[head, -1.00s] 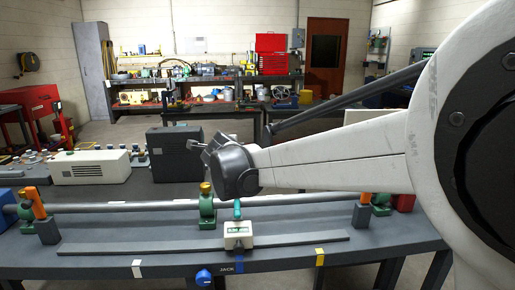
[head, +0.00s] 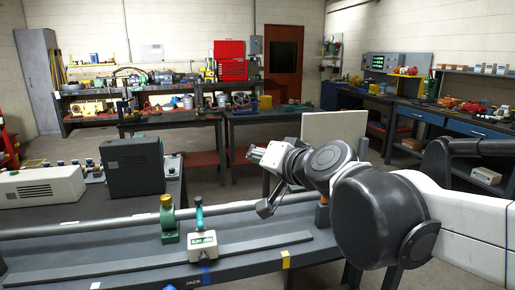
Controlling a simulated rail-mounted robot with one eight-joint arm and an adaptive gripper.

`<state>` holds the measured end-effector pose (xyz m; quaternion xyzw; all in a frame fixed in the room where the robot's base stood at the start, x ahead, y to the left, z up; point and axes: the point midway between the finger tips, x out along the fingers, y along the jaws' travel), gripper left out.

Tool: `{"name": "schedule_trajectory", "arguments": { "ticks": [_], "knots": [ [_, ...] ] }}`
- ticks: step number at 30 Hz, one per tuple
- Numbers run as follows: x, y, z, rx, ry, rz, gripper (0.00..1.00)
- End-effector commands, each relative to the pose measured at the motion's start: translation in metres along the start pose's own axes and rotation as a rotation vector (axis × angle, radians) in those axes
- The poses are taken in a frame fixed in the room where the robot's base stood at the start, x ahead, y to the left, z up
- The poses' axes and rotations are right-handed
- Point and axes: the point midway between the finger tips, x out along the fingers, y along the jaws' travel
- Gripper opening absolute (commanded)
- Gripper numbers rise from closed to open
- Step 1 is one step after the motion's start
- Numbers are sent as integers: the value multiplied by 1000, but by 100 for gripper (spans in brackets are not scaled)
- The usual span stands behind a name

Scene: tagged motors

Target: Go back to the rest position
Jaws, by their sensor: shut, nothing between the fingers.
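My gripper (head: 261,180) is at the centre right of the head view, at the end of my white and dark grey arm. It is held above the right part of the grey bench (head: 150,277). It is small and partly turned away. No object shows in it, and its fingers are shut.
A long grey rail (head: 90,233) runs along the bench. A dark box (head: 132,166) and a cream box (head: 38,187) stand behind it at left. A white panel (head: 335,130) stands behind my arm. Cluttered workbenches line the back and right walls.

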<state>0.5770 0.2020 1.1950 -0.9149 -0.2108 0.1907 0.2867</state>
Motion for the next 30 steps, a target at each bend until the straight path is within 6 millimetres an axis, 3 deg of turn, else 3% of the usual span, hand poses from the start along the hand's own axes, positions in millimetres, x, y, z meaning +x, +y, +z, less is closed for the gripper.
{"name": "schedule_trajectory", "arguments": {
  "ticks": [9,16,21,30],
  "knots": [
    [-118,116,96,-234,-296,308,0],
    [-197,190,146,-308,-459,557,0],
    [-225,213,160,-325,-508,648,0],
    [-229,216,161,-328,-516,661,0]
  ]
}}
